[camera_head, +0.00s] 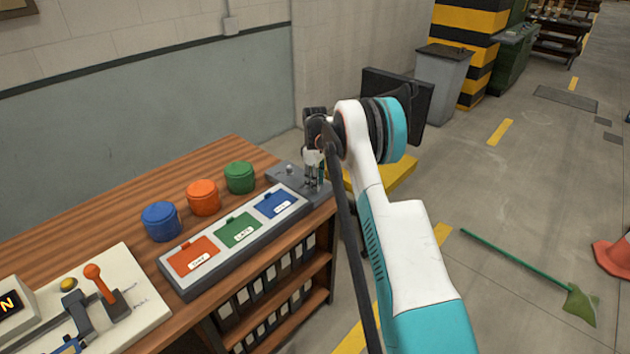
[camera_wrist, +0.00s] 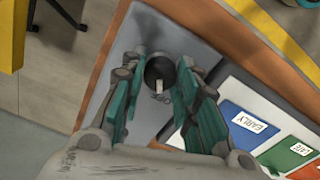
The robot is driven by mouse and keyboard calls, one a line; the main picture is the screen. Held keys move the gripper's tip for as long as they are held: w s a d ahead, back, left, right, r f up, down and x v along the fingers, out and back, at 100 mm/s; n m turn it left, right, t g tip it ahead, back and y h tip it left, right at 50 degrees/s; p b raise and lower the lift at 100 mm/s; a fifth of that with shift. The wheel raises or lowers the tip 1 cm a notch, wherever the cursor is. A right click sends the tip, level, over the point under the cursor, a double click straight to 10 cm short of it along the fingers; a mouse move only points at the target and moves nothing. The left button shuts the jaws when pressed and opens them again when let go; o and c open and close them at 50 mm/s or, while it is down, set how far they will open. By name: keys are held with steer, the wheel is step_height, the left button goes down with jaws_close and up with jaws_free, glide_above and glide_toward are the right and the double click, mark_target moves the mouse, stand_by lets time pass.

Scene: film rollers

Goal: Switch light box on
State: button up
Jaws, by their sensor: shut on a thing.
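A grey switch panel (camera_head: 285,173) lies at the far right end of the wooden bench; it also shows in the wrist view (camera_wrist: 187,40). A dark round knob (camera_wrist: 157,68) with a pale tab stands on it. My gripper (camera_head: 314,182) points down over the panel. In the wrist view my gripper (camera_wrist: 161,75) has its teal-lined fingers on either side of the knob, shut on it. The knob is hidden by the fingers in the head view. I cannot tell which thing is the light box.
A grey tray (camera_head: 172,283) with orange, green and blue labelled panels lies beside the switch panel. Blue (camera_head: 160,221), orange (camera_head: 203,197) and green (camera_head: 240,177) canisters stand behind it. A lever board (camera_head: 135,270) is at left. A yellow-based object (camera_head: 392,180) stands past the bench end.

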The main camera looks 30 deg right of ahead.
steer(key=shift+m, duration=0.3)
steer(key=m, duration=0.5)
steer(key=shift+m, duration=0.3)
steer(key=m, duration=0.5)
steer(key=shift+m+p, duration=0.3)
steer(key=shift+p, duration=0.05)
steer(key=o, duration=1.1)
steer(key=shift+c, duration=0.2)
step_height(320, 180, up, 12)
